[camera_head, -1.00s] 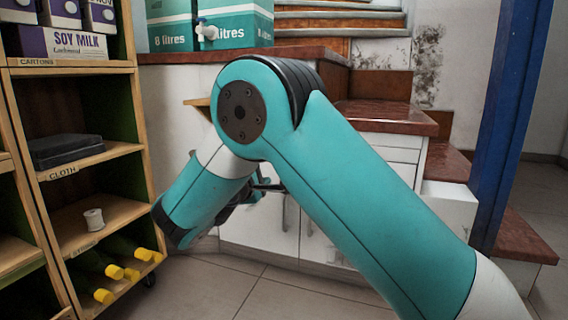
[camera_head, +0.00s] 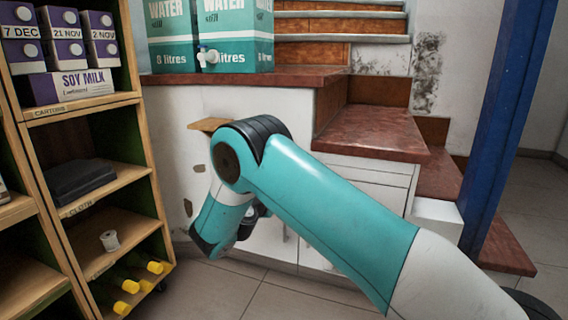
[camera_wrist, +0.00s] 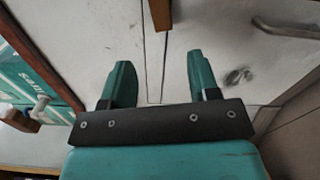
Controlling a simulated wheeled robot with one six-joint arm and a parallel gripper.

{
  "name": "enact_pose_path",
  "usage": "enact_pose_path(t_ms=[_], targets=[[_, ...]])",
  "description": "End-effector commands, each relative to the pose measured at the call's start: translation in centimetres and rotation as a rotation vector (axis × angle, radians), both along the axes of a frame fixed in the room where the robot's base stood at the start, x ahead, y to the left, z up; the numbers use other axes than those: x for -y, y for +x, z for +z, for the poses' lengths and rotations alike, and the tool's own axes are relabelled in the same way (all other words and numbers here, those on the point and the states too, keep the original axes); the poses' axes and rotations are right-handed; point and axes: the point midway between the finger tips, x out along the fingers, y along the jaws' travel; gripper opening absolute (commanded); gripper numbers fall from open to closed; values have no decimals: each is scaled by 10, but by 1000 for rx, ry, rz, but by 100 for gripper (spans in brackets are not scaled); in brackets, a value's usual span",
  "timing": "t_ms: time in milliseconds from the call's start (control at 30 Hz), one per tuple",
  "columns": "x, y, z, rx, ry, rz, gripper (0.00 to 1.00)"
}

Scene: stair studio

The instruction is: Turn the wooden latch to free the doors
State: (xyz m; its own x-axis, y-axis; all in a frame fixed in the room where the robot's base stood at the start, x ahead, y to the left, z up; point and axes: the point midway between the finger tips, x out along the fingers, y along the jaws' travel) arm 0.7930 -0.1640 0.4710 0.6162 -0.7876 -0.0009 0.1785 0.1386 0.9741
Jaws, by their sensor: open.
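The wooden latch (camera_wrist: 160,14) appears to be the brown wooden bar at the top edge of the wrist view, only partly in frame. It lies above the gap between my fingertips, apart from them. The pale doors (camera_wrist: 215,25) fill the background, with a dark seam running down between my fingers. A metal handle (camera_wrist: 287,28) is at the upper right. My gripper (camera_wrist: 158,60) is open and empty, its fingers toward the doors. In the head view, the white cupboard doors (camera_head: 284,246) are partly hidden behind my arm, and my fingertips are hidden.
A wooden shelf unit (camera_head: 145,180) with milk cartons (camera_head: 72,88), a spool (camera_head: 109,240) and yellow-capped bottles stands at the left. Water boxes (camera_head: 235,40) stand on the reddish step above. A small wooden ledge (camera_head: 208,125) juts out near my arm. A blue post (camera_head: 505,130) stands right.

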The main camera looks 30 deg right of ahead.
Motion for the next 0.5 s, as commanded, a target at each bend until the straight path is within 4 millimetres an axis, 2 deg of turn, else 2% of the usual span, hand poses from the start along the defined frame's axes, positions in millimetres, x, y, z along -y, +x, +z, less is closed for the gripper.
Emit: enact_pose_path(t_ms=[33,300,500], targets=[[11,6,-7,6,1,-7,55],[54,40,-7,7,1,-5,55],[76,58,-5,4,0,-5,55]])
